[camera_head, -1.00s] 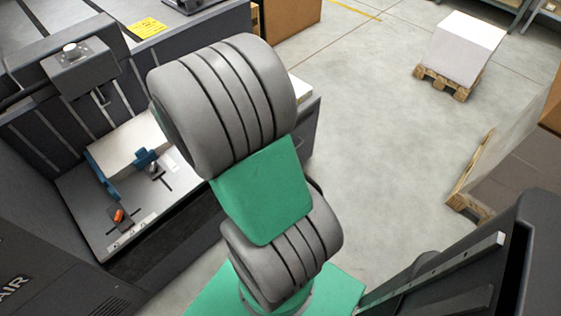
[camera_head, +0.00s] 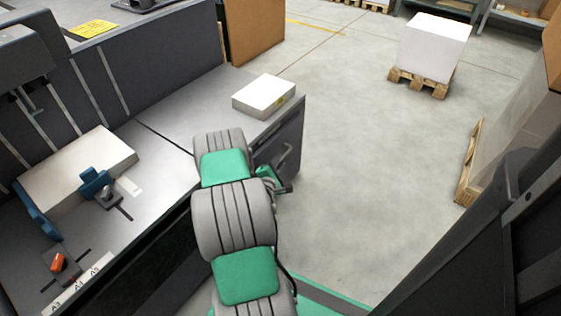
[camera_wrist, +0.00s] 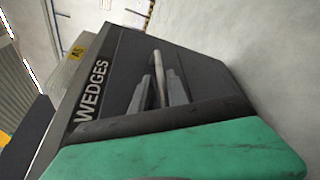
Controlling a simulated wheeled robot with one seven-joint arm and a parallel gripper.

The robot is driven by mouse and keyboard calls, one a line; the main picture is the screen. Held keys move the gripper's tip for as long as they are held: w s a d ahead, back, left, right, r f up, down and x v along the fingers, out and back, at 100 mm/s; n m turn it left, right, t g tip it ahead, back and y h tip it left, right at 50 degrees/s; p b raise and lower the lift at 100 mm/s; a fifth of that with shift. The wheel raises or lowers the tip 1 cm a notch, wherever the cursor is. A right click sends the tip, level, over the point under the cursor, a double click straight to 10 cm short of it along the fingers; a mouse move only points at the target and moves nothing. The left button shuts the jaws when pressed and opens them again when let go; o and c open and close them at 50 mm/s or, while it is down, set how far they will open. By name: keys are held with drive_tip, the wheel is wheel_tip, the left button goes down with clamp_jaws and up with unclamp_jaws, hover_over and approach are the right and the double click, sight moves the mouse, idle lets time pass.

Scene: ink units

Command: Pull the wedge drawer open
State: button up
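The wedge drawer (camera_wrist: 108,85) is dark, with WEDGES in white letters along its front in the wrist view. A light bar handle (camera_wrist: 157,68) stands out from that front. In the head view, the drawer front (camera_head: 291,143) is at the right end of the grey workbench, with the handle (camera_head: 285,157) on it, and looks closed. My gripper (camera_wrist: 160,88) points at the front, its two grey fingers apart on either side of the bar. Whether they touch the bar is unclear. In the head view, my gripper (camera_head: 278,184) is partly hidden behind my arm.
The workbench top (camera_head: 180,95) carries a small white block (camera_head: 264,95), a large paper stack (camera_head: 75,170), blue stops and an orange switch (camera_head: 58,263). A white load on a pallet (camera_head: 420,78) stands farther off. The floor right of the drawer is clear.

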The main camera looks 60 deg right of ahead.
drive_tip(key=shift+x, duration=1.55)
drive_tip(key=shift+c, duration=0.3)
clamp_jaws()
